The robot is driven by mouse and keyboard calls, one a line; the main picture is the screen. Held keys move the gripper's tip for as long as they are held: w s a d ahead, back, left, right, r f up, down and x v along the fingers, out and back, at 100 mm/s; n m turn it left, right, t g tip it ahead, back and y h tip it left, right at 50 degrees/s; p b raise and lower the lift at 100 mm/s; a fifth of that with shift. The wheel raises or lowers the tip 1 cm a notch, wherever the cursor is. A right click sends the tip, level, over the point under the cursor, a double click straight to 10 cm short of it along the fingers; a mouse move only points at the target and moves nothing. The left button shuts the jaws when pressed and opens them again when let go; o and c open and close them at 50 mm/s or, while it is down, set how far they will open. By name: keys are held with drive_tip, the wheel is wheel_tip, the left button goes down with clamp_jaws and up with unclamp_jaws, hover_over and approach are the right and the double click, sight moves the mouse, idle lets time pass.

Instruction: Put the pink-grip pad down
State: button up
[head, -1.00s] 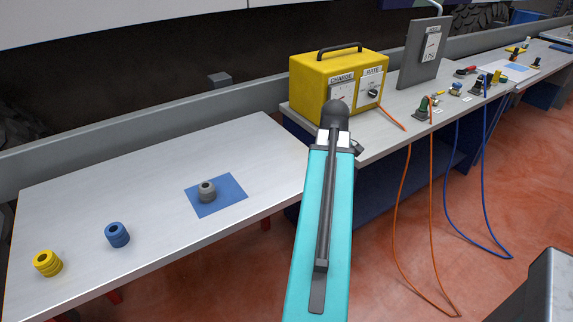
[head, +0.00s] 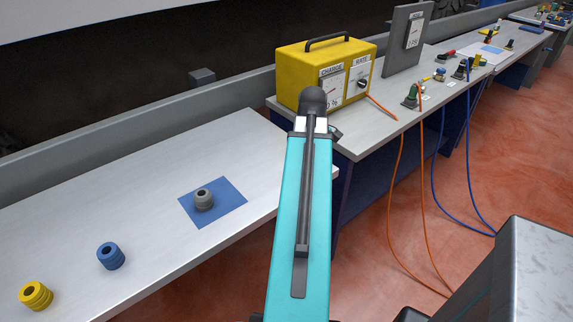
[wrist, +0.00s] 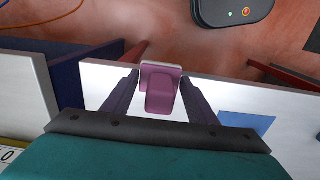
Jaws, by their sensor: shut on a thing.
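My gripper (wrist: 159,80) is shut on the pink-grip pad (wrist: 160,92), a pink block with a pale strip along one edge. In the wrist view the pad shows in front of the white table (wrist: 105,82) near its edge, with red floor beyond. I cannot tell how high it is above the table. In the head view my teal arm covers the middle, and the gripper and pad do not show.
A blue mat (head: 229,197) with a grey ringed piece (head: 203,200) lies on the left table. Blue (head: 110,256) and yellow (head: 36,296) ringed pieces stand nearer. A yellow charger (head: 325,72) stands on the right bench, with orange cables (head: 390,230) hanging down.

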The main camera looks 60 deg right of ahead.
drive_tip(key=shift+w+d, duration=0.1)
drive_tip(key=shift+w, duration=0.05)
drive_tip(key=shift+w+d+f+p, duration=0.25)
drive_tip(key=shift+w+d+p, duration=0.35)
drive_tip(key=shift+w+d, duration=1.1)
drive_tip(key=shift+w+d+f+p, duration=0.2)
drive_tip(key=shift+w+d+p, duration=0.65)
drive_tip(key=shift+w, duration=1.3)
drive_tip(key=shift+w+d+f+p, duration=0.25)
drive_tip(key=shift+w+d+p, duration=0.1)
drive_tip(key=shift+w+d, duration=1.45)
drive_tip(key=shift+w+a, duration=0.1)
drive_tip(key=shift+w, duration=0.1)
drive_tip(key=shift+w+d, duration=0.35)
drive_tip(key=shift+w, duration=0.1)
drive_tip(key=shift+f+p, duration=0.9)
drive_tip(key=shift+f, duration=0.95)
drive_tip(key=shift+f, duration=0.15)
drive_tip(key=o, duration=1.2)
drive_tip(key=shift+r, duration=0.3)
